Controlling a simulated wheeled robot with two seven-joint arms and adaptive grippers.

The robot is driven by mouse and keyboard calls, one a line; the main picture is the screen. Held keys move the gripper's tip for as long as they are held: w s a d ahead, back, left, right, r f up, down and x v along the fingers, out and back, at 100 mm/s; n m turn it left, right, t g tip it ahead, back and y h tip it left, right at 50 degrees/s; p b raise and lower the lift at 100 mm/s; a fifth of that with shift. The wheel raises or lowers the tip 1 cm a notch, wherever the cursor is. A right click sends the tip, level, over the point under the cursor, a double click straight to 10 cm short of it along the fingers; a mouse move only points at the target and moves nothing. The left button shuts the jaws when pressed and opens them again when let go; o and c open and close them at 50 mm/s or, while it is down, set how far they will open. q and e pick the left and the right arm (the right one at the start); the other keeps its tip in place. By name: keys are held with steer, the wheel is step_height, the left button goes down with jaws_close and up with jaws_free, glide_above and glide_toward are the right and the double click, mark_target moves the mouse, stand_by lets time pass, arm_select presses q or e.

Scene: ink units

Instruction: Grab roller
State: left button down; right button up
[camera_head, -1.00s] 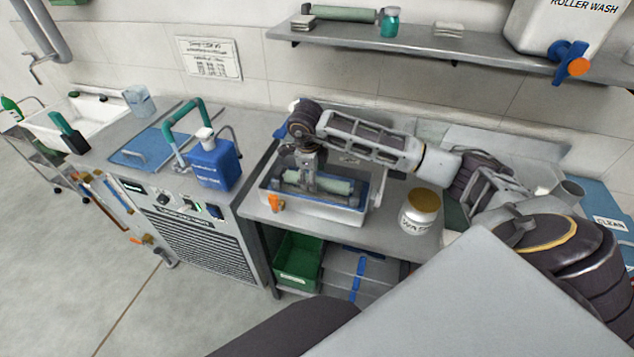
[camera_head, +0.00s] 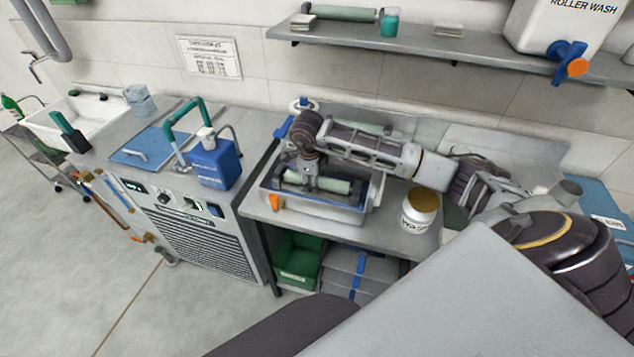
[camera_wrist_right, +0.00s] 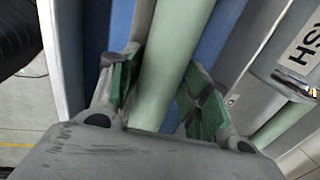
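The pale green roller (camera_head: 333,187) lies across a grey tray with a blue interior (camera_head: 342,217) on the metal table. It also shows in the right wrist view (camera_wrist_right: 176,62), running between the fingers. My right gripper (camera_head: 310,182) points down over the roller, towards its left half. In the wrist view the right gripper (camera_wrist_right: 158,92) has its green-padded fingers apart, one on each side of the roller. The fingers look open, with no clear grip; contact with the pads cannot be told. My left gripper is not in view.
A blue canister (camera_head: 214,165) stands on the machine at left. A wall shelf (camera_head: 420,47) holds another green roller (camera_head: 345,14) and bottles. A green bin (camera_head: 297,258) sits under the table.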

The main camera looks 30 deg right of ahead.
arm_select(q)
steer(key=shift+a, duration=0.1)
arm_select(e)
steer(key=c, duration=0.8)
steer(key=shift+r, duration=0.1)
steer(key=shift+w+r, duration=0.1)
steer(key=shift+r, duration=0.7)
step_height(320, 180, up, 6)
steer(key=shift+r+b, duration=0.25)
steer(key=shift+b, duration=0.3)
steer(key=shift+r, duration=0.8)
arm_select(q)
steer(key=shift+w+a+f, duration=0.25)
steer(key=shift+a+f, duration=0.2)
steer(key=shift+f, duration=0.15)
arm_select(e)
steer(key=shift+r, duration=0.1)
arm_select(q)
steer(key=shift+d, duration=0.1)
